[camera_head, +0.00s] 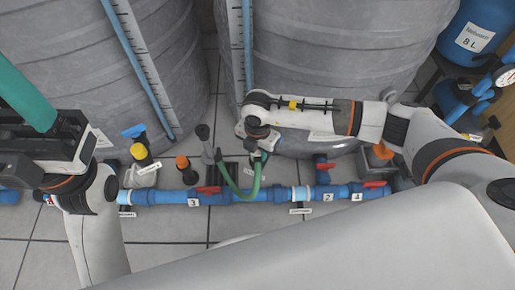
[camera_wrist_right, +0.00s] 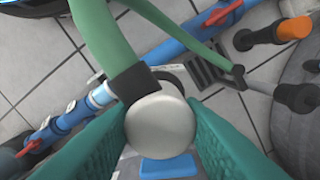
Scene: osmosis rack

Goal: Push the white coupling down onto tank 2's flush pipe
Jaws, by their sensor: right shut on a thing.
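My right gripper (camera_head: 258,146) is over the floor pipework in front of the right tank. In the wrist view its teal fingers (camera_wrist_right: 160,122) are shut on a pale, round-topped piece (camera_wrist_right: 163,126), which looks like the white coupling. A black collar (camera_wrist_right: 132,88) and a green hose (camera_wrist_right: 105,38) join it. In the head view the green hose (camera_head: 238,194) loops down from the gripper. The flush pipe's end cannot be made out; the gripper and coupling hide what lies below. My left gripper (camera_head: 28,98) is at the far left, one teal finger showing; its opening is unclear.
A blue pipe (camera_head: 262,194) with red valve handles crosses the tiled floor. A grey upright with a dark cap (camera_head: 203,132) and an orange-capped fitting (camera_head: 182,162) stand left of the gripper. A floor grate (camera_wrist_right: 205,66) lies nearby. Large grey tanks (camera_head: 325,50) bound the back.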

